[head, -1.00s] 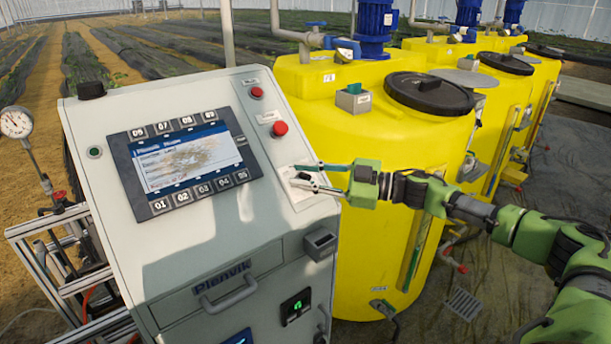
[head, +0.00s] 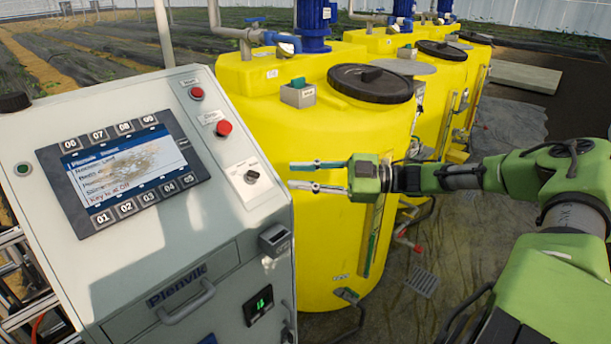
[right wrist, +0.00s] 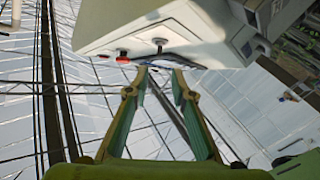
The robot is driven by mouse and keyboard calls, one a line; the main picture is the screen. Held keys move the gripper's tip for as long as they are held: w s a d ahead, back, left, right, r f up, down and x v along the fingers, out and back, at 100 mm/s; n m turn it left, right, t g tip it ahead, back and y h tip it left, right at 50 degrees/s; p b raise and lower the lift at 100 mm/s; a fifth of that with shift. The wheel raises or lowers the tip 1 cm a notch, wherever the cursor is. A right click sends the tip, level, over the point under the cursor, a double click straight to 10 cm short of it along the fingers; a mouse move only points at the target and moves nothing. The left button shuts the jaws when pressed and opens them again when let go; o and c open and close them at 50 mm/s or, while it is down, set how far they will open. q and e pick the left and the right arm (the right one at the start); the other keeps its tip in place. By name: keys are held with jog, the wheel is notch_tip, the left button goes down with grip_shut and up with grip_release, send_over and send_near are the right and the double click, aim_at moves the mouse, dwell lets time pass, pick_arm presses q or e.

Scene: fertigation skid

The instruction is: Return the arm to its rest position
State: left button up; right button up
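My right gripper (head: 304,176) is open and empty, in front of the yellow tank and just right of the control cabinet (head: 236,225). Its two fingers are spread apart and point left toward the cabinet's sloped panel. The right arm reaches in from the right edge of the head view. On the panel is a rotary key switch (head: 251,176) on a white plate, apart from the fingertips. In the right wrist view the open fingers (right wrist: 160,75) show with nothing between them, and the cabinet (right wrist: 190,35) lies beyond. My left gripper is not in view.
The cabinet has a display (head: 124,170), whose last line reads "Key is at Off", a red button (head: 224,128) and a drawer handle (head: 187,302). Yellow tanks (head: 320,230) with black lids stand behind the gripper. Open floor (head: 450,250) lies right of the tanks.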

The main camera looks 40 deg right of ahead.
jog(key=shift+s+d, duration=0.3)
jog(key=shift+d, duration=0.05)
dwell(0.3)
